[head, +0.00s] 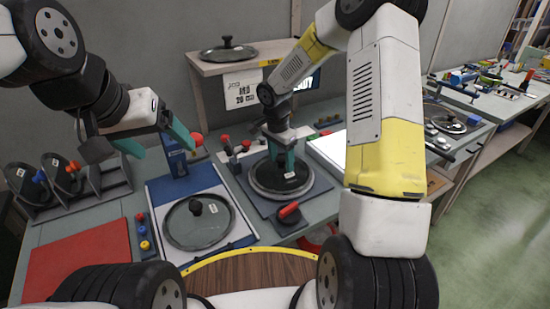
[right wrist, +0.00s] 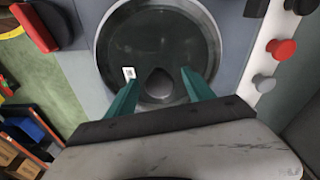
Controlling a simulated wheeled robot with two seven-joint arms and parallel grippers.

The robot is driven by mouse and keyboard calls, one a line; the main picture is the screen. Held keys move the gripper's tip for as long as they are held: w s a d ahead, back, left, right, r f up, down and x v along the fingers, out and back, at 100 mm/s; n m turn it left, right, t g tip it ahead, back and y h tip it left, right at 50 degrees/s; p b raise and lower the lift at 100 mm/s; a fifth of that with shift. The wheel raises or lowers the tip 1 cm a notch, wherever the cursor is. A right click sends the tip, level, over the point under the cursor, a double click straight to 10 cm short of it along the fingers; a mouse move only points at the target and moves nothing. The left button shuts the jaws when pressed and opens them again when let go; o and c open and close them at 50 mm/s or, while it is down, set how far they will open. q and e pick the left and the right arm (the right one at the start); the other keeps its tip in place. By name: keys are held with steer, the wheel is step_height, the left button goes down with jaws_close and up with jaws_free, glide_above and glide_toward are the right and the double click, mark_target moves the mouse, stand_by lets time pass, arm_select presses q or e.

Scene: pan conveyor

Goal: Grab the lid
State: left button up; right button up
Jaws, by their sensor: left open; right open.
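A round glass lid (head: 264,187) with a dark rim lies on the dark station in the middle of the table, partly hidden by my right gripper (head: 283,168). The right wrist view shows this lid (right wrist: 150,40) with its dark knob (right wrist: 160,84) between the two open teal fingers of my right gripper (right wrist: 161,78), apart from both. Another glass lid (head: 185,228) with a black knob lies flat on the blue and white board (head: 158,191). My left gripper (head: 165,151) is open and empty, above and left of that board.
A lid (head: 228,54) lies on the raised wooden shelf. More lids (head: 28,183) lean in a rack at the left, beside a red mat (head: 78,265). A red-handled clamp-like part (head: 288,212) sits in front of the middle station. Coloured knobs (head: 143,231) line the board's left side.

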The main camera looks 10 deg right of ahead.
jaws_close()
stand_by(1.4)
